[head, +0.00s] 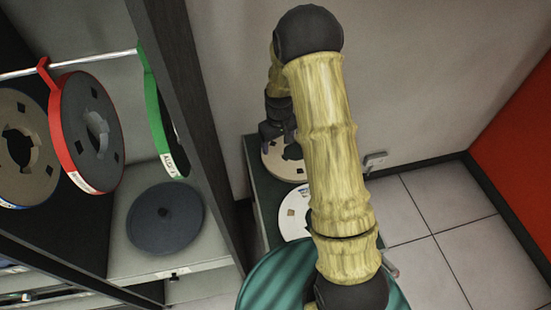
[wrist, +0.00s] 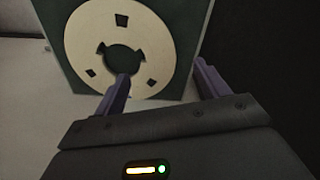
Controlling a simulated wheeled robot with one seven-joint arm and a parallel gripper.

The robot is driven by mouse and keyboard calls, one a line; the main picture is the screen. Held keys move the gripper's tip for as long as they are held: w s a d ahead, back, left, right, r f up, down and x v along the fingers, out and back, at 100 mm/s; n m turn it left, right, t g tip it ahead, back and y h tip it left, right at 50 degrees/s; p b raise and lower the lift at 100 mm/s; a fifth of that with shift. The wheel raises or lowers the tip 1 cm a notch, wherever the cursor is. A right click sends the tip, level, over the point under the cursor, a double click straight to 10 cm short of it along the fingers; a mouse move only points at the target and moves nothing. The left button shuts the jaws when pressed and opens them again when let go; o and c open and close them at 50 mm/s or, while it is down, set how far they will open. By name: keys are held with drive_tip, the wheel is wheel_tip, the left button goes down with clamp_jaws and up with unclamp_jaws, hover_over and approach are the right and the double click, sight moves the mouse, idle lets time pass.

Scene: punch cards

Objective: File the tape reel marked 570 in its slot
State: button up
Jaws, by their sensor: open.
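A cream reel (head: 275,165) lies on a dark green surface beyond my arm. It is the large cream disc with a notched centre hole in the wrist view (wrist: 90,35). My gripper (wrist: 163,72) is open. I cannot tell whether either touches. In the head view my gripper (head: 278,130) is dark and partly hidden by my arm. A white reel (head: 290,222) lies nearer on the same surface, partly covered by my arm. No 570 mark is readable.
At left a cabinet (head: 180,90) has a rail (head: 70,65) with red-rimmed (head: 92,130) and green-rimmed (head: 157,110) reels hanging from it. A dark grey disc (head: 165,217) lies on its shelf. The tiled floor (head: 440,215) at right is clear.

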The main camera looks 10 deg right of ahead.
drive_tip(key=n+p, duration=0.1)
hover_over(275, 163)
wheel_tip(275, 163, down, 5)
drive_tip(key=shift+s+d+g, duration=0.1)
drive_tip(key=shift+g, duration=0.2)
drive_tip(key=shift+f+b, duration=2.9)
drive_tip(key=shift+f, duration=1.75)
drive_tip(key=shift+r, duration=0.1)
drive_tip(key=c, duration=1.1)
drive_tip(key=shift+r+p, duration=1.8)
drive_tip(key=shift+r, duration=1.2)
